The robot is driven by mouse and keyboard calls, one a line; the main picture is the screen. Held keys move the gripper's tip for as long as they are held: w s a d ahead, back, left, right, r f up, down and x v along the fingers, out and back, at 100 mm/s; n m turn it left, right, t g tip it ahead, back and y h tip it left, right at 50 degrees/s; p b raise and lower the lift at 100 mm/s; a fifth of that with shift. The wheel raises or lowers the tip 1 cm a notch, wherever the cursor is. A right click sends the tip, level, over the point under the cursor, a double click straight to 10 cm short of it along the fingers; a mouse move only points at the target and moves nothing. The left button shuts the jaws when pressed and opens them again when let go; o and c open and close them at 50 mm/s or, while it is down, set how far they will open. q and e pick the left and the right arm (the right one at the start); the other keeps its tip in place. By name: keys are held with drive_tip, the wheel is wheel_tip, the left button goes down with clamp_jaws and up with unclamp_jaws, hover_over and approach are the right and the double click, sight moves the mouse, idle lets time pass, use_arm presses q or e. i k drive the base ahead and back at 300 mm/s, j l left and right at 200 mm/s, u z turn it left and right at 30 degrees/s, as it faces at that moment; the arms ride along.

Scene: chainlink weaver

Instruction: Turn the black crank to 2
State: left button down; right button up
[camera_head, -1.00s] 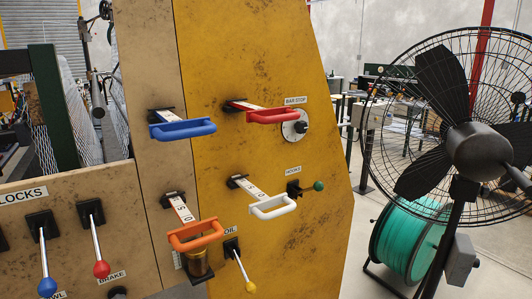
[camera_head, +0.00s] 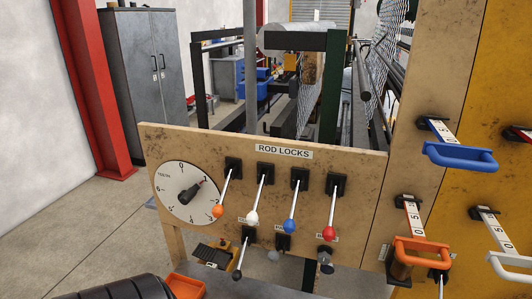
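A round white dial (camera_head: 170,206) with numbers around its rim is on the left of the beige panel. A dark handle (camera_head: 191,192) sits at its middle and slants up to the right; the exact reading is too small to tell. A lever with a black knob (camera_head: 238,274) hangs below the panel, right of the dial. I cannot tell for sure which of these is the black crank. Neither of my grippers shows in this view.
Levers with orange (camera_head: 218,211), white (camera_head: 253,217), blue (camera_head: 290,226) and red (camera_head: 328,233) knobs hang under the ROD LOCKS label (camera_head: 284,152). Blue (camera_head: 460,157) and orange (camera_head: 422,250) handles jut out at right. An orange tray (camera_head: 185,287) is low left. Floor is free left of the panel.

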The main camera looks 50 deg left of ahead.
sight(185, 197)
drive_tip(key=u, duration=2.2)
